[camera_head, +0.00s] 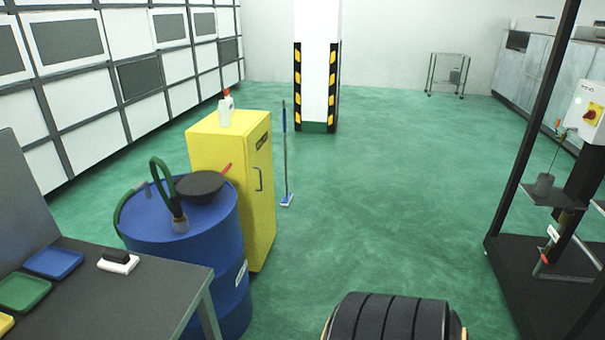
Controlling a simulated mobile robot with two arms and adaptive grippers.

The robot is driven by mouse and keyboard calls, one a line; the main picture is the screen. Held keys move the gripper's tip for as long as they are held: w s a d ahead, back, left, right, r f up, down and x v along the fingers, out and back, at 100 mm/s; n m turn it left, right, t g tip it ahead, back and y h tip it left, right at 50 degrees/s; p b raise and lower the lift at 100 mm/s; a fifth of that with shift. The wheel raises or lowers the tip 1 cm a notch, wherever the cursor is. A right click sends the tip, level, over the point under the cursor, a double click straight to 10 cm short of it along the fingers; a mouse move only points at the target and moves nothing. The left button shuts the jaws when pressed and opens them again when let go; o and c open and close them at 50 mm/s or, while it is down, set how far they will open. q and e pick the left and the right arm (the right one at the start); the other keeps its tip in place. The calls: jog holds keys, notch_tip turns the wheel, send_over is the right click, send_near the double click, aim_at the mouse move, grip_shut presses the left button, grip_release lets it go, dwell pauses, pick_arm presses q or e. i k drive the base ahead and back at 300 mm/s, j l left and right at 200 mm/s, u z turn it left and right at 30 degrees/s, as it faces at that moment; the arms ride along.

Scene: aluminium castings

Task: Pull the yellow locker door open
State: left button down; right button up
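The yellow locker (225,149) stands upright on the green floor, left of the middle. Its narrow door (260,215) faces right and looks shut, flush with the body. A dark handle (257,180) is on the door at about mid-height, and a small dark label is near the top. A white bottle with a red cap (226,108) stands on top of the locker. The blue drum in front hides the locker's lower left part. Neither of my grippers is in view.
The blue drum (230,255) carries a dark funnel (200,187) and a green hose. A grey table (120,300) with small trays is at front left. A blue mop (286,160) stands behind the locker, near a striped pillar (317,80). The floor right of the door is clear.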

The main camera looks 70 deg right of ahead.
aim_at(257, 141)
jog(key=z, duration=1.85)
jog(key=i+l, duration=0.1)
